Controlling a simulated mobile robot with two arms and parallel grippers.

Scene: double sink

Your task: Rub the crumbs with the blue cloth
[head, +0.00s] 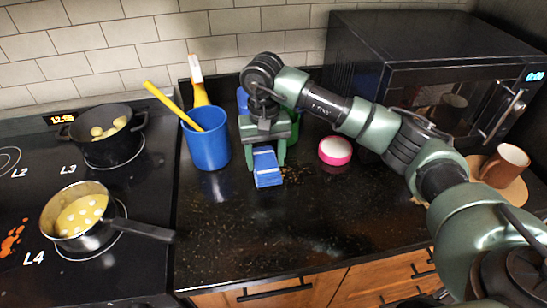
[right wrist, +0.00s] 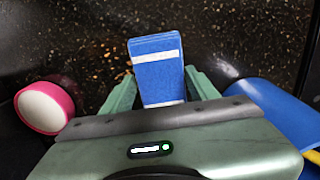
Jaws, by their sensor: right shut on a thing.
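The blue cloth (head: 267,167), with white stripes, hangs from my right gripper (head: 265,153). In the right wrist view the cloth (right wrist: 157,75) sits between the two green fingers of my right gripper (right wrist: 162,90), which is shut on it. The cloth's free end points down at the counter; I cannot tell if it touches. Small brown crumbs (head: 293,171) lie scattered on the black counter, just right of the cloth in the head view. In the right wrist view crumbs (right wrist: 112,62) show mostly left of the cloth. My left gripper is out of view.
A blue cup (head: 208,147) with a yellow utensil stands close left of the gripper. A pink and white round item (head: 335,151) lies to the right. A black microwave (head: 400,60) is behind. A stove with a pot (head: 108,148) and a pan (head: 100,233) is left. Front counter is clear.

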